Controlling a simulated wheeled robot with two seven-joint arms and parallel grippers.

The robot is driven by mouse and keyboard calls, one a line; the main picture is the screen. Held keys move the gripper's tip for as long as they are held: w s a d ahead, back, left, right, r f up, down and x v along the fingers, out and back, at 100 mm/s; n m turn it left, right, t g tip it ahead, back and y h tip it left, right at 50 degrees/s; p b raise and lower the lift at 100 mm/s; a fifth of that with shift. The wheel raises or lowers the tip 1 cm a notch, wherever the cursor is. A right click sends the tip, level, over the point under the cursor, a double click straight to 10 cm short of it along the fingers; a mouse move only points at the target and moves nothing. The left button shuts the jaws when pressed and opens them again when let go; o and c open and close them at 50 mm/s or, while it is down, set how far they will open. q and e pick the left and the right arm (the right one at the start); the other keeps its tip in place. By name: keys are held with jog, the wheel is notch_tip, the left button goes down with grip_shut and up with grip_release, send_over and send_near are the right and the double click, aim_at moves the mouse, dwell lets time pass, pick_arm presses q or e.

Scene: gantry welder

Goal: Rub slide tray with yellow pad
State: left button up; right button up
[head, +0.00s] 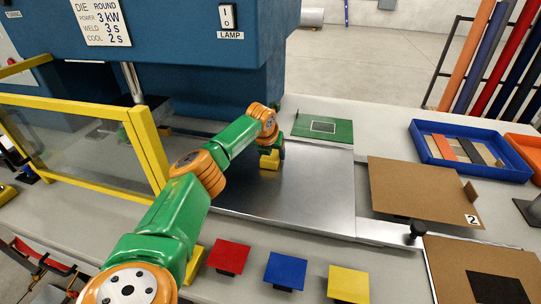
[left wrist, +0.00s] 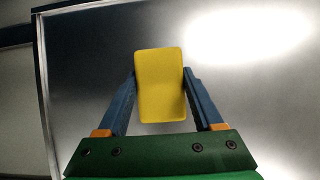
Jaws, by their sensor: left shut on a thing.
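My left gripper (left wrist: 160,90) is shut on a yellow pad (left wrist: 159,65), with a blue finger on each side of it. In the head view the yellow pad (head: 269,159) is at or just above the metal slide tray (head: 300,200), toward its far part; I cannot tell whether it touches. The slide tray is a bare, shiny flat plate beside the blue welder. In the left wrist view the slide tray (left wrist: 250,90) fills most of the picture, with its edge at the left. My right gripper is not in view.
The blue welder (head: 190,60) stands behind, with a yellow-framed clear guard (head: 150,150) at left. A green board (head: 323,128) lies beyond the tray. Red (head: 229,256), blue (head: 286,270) and yellow (head: 348,283) squares stand in front. A brown board (head: 420,188) and blue bin (head: 470,180) are at right.

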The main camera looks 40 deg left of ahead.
pick_arm(q)
jog(key=shift+r+p, duration=4.3)
jog(key=shift+r, duration=0.3)
jog(key=shift+f, duration=0.1)
jog(key=shift+a, duration=0.1)
